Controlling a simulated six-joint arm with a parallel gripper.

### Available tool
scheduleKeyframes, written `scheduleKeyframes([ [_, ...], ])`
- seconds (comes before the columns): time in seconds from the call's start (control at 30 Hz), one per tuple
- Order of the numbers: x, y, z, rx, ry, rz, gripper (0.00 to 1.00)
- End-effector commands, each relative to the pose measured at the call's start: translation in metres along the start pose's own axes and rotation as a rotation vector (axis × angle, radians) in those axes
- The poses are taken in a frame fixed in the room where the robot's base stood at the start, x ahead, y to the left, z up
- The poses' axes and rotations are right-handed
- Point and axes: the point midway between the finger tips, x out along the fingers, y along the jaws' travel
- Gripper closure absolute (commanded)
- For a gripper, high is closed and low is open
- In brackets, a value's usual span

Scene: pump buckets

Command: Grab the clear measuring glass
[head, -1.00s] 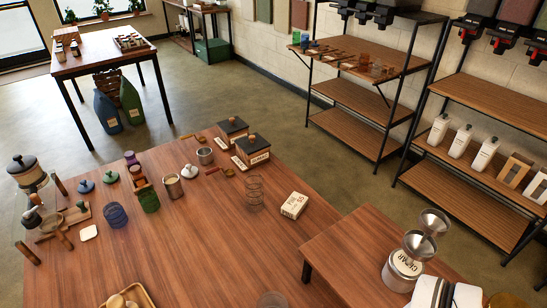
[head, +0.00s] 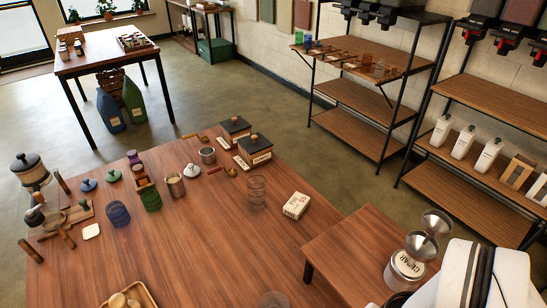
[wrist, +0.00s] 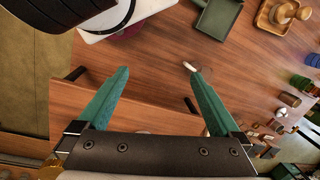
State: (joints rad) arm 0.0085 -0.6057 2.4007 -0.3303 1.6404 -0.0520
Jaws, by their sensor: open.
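A clear glass with ring-like lines (head: 256,193) stands upright on the large wooden table, left of a white labelled box. A second clear round vessel (head: 273,300) is cut off by the bottom edge of the head view; I cannot tell which of the two is the measuring glass. In the wrist view my gripper (wrist: 160,73) has its two teal fingers spread wide with nothing between them. It is above the wooden surfaces, apart from any glass.
The white box (head: 296,205) is right of the clear glass. A steel canister labelled CEDAR (head: 405,268) stands on the side table. The middle of the large table is clear.

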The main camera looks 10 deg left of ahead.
Motion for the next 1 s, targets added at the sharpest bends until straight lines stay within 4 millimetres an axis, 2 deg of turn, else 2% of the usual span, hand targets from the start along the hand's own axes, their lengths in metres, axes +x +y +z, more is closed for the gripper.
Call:
scheduleKeyframes([
  [0.17, -0.006, -0.014, -0.082, -0.098, 0.209, 0.07, 0.0],
  [0.27, -0.011, -0.033, -0.134, -0.174, 0.349, 0.091, 0.0],
  [0.37, -0.016, -0.067, -0.191, -0.275, 0.505, 0.088, 0.0],
  [0.4, -0.017, -0.086, -0.213, -0.324, 0.571, 0.077, 0.0],
  [0.47, -0.018, -0.119, -0.246, -0.408, 0.672, 0.047, 0.0],
  [0.5, -0.018, -0.146, -0.266, -0.47, 0.74, 0.016, 0.0],
  [0.57, -0.016, -0.191, -0.289, -0.575, 0.836, -0.048, 0.0],
  [0.6, -0.012, -0.224, -0.3, -0.651, 0.895, -0.102, 0.0],
  [0.67, -0.003, -0.275, -0.308, -0.768, 0.968, -0.199, 0.0],
  [0.7, 0.005, -0.308, -0.307, -0.848, 1.006, -0.274, 0.0],
  [0.77, 0.02, -0.355, -0.297, -0.967, 1.046, -0.398, 0.0],
  [0.8, 0.031, -0.382, -0.286, -1.044, 1.06, -0.484, 0.0],
  [0.87, 0.069, -0.373, -0.29, -1.034, 1.055, -0.48, 0.0],
  [0.9, 0.099, -0.367, -0.293, -1.031, 1.053, -0.477, 0.0],
  [1.0, 0.154, -0.36, -0.299, -1.032, 1.061, -0.477, 0.0],
])
